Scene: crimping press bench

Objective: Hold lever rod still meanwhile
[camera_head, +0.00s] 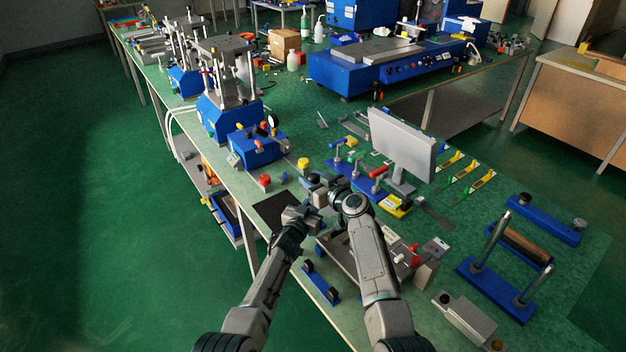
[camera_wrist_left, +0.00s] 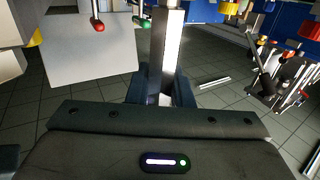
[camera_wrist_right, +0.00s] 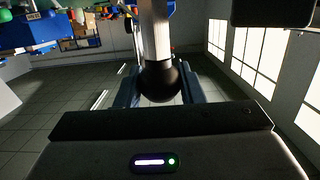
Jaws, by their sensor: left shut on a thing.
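In the left wrist view a grey metal lever rod (camera_wrist_left: 168,50) stands upright between the fingers of my left gripper (camera_wrist_left: 163,92), which is shut on it. In the right wrist view a pale rod ending in a black ball knob (camera_wrist_right: 160,82) lies between the fingers of my right gripper (camera_wrist_right: 158,95). I cannot tell whether those fingers touch the knob. In the head view my left gripper (camera_head: 318,193) and right gripper (camera_head: 333,187) are close together above the bench's left edge. The rod is hidden there by my grippers and wrists.
A monitor (camera_head: 402,143) stands just beyond my right gripper. A blue press (camera_head: 228,115) is farther back left. A red button (camera_head: 265,180) and dark mat (camera_head: 277,211) lie left of my grippers. A blue stand with two posts (camera_head: 497,285) is at the right.

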